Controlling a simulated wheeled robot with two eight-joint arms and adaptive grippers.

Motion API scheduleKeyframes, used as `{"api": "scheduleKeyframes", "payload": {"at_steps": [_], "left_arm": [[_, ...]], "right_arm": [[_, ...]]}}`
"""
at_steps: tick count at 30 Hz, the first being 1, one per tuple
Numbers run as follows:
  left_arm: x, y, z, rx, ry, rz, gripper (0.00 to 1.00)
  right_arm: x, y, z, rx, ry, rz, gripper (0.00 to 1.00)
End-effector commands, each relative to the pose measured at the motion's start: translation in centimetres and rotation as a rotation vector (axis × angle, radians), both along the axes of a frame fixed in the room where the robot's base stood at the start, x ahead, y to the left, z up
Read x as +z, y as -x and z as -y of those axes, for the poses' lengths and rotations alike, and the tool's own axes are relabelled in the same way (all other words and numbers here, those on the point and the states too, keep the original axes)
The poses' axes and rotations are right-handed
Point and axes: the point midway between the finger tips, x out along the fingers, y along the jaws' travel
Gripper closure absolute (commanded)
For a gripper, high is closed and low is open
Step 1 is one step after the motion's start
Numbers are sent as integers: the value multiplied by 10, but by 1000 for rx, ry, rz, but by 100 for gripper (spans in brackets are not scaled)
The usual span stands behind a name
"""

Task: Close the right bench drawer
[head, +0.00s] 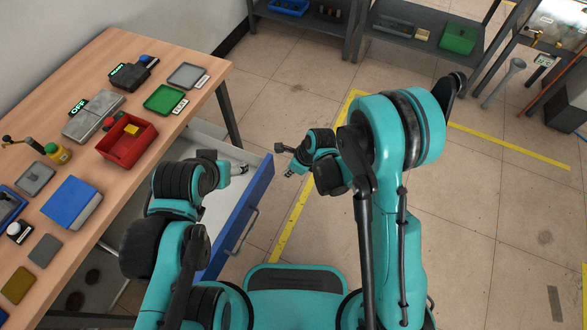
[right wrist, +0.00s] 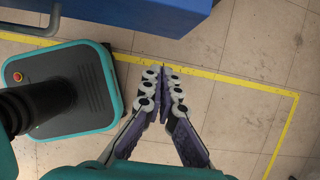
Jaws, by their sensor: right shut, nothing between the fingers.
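The bench drawer (head: 237,220) stands pulled out from under the wooden bench, its blue front and bar handle facing right. Its pale inside shows partly behind my left arm. In the right wrist view the blue drawer front (right wrist: 170,12) crosses the top, with part of the handle at upper left. My right gripper (head: 287,160) is just right of the drawer's far front corner, apart from it; in the right wrist view (right wrist: 163,72) its fingers are together and empty. My left gripper (head: 238,169) is over the drawer, its fingers too unclear to read.
The wooden bench (head: 115,75) holds a red bin (head: 127,140), a blue box (head: 72,203), a green tray (head: 165,99) and other small items. Dark shelves (head: 410,28) stand at the back. The tiled floor right of the drawer is clear, marked with yellow lines.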

Motion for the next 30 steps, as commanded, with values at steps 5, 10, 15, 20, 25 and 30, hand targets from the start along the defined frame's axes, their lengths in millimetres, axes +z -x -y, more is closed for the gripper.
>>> {"api": "scheduleKeyframes", "payload": {"at_steps": [5, 10, 15, 20, 25, 30], "left_arm": [[-16, 0, 0, 0, 0, 0, 34], [-20, 0, 0, 0, 0, 0, 34], [-21, 0, 0, 0, 0, 0, 34], [-21, 0, 0, 0, 0, 0, 34], [-21, 0, 0, 0, 0, 0, 34], [-21, 0, 0, 0, 0, 0, 34]], "right_arm": [[-29, -7, -17, 4, 0, 2, 100], [-26, -15, -37, 2, 1, 2, 100], [-25, -19, -46, 1, 1, 2, 100], [-24, -19, -46, 1, 0, 1, 100], [-24, -19, -46, 1, 0, 1, 100], [-25, -30, -51, 1, 0, 1, 100]]}}
